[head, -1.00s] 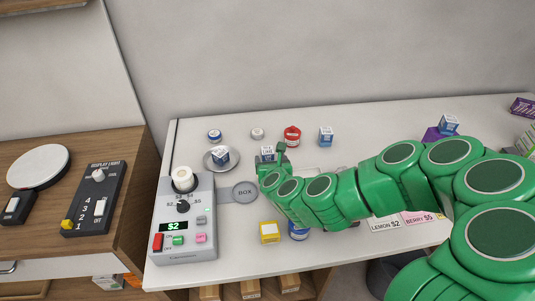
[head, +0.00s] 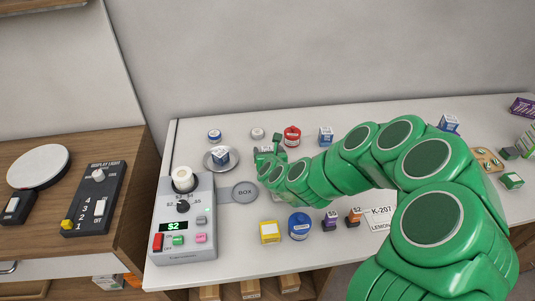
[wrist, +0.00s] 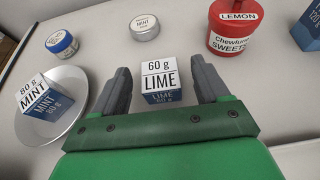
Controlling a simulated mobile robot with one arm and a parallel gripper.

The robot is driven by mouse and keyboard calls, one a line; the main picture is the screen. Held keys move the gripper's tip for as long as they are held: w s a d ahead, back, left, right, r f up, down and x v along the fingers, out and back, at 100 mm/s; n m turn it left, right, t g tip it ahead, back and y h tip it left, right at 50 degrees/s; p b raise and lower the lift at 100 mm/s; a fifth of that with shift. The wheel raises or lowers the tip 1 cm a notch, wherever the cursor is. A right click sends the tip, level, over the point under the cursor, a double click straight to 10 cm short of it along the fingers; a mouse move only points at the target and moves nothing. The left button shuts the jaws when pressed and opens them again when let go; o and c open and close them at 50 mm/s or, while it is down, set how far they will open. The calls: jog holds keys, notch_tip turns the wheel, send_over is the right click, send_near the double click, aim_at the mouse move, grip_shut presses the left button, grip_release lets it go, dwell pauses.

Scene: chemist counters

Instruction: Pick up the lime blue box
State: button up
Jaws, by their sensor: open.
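The lime blue box (wrist: 161,82) is a small white-and-blue carton marked "60 g LIME" in the wrist view. It stands on the counter between the two fingers of my gripper (wrist: 158,88). The fingers are open, one on each side, with a visible gap on both sides of the box. In the head view my gripper (head: 270,155) and arm hide most of the box.
A blue-and-white mint box (wrist: 44,97) sits on a metal dish (wrist: 75,80) at left. A red lemon sweets tub (wrist: 233,28) stands at the right behind. A mint tin (wrist: 144,27) and a blue-lidded jar (wrist: 61,42) stand behind. The grey machine (head: 185,225) is at front left.

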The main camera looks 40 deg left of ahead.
jog(key=c, duration=1.1)
